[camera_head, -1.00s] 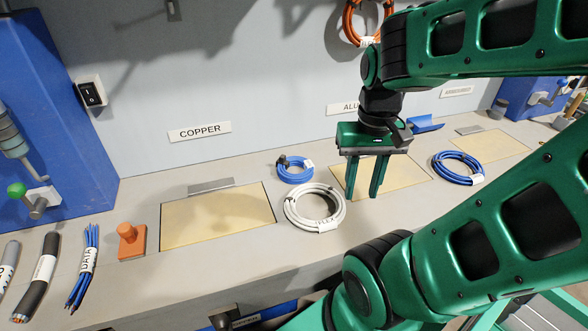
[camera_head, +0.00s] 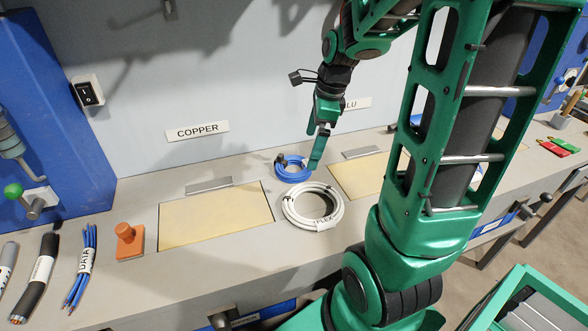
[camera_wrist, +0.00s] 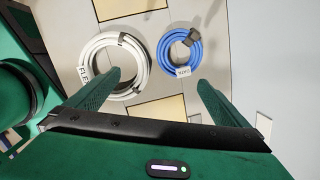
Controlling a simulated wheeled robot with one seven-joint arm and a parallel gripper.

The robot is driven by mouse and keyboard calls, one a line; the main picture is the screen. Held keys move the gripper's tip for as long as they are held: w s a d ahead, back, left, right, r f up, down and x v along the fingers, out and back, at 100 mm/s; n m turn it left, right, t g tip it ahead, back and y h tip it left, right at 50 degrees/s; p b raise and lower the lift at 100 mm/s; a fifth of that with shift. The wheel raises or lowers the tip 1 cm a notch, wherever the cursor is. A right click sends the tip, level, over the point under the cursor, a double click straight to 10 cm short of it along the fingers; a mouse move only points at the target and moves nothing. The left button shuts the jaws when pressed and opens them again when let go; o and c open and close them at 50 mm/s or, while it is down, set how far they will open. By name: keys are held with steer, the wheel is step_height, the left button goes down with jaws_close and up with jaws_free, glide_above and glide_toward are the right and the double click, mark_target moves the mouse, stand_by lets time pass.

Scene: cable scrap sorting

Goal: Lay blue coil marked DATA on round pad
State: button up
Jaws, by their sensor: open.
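A small blue coil (camera_head: 293,178) lies on the bench behind the white coil. My gripper (camera_head: 316,163) is above and just right of this coil in the head view. In the wrist view my gripper (camera_wrist: 160,80) is open and empty, its fingers apart, with the coil beyond the right fingertip. I cannot make out a round pad in these frames.
A white coil (camera_head: 289,209) tagged FLEX lies close by. Yellowish square plates (camera_head: 215,217) are set in the bench, one below the COPPER sign (camera_head: 197,131). Blue cables tagged DATA (camera_head: 82,266) and an orange block (camera_head: 130,243) are at left. My arm hides much of the right.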

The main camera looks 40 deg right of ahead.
steer(key=w+f+m, duration=0.1)
steer(key=w+m, duration=0.3)
steer(key=m, duration=0.1)
glide_toward(292, 171)
steer(key=shift+x, duration=3.05)
steer(key=shift+s+d, duration=0.1)
steer(key=shift+s, duration=0.05)
steer(key=shift+t+y, duration=0.3)
steer(key=c, duration=1.2)
steer(key=shift+o, duration=0.2)
steer(key=shift+r, duration=0.1)
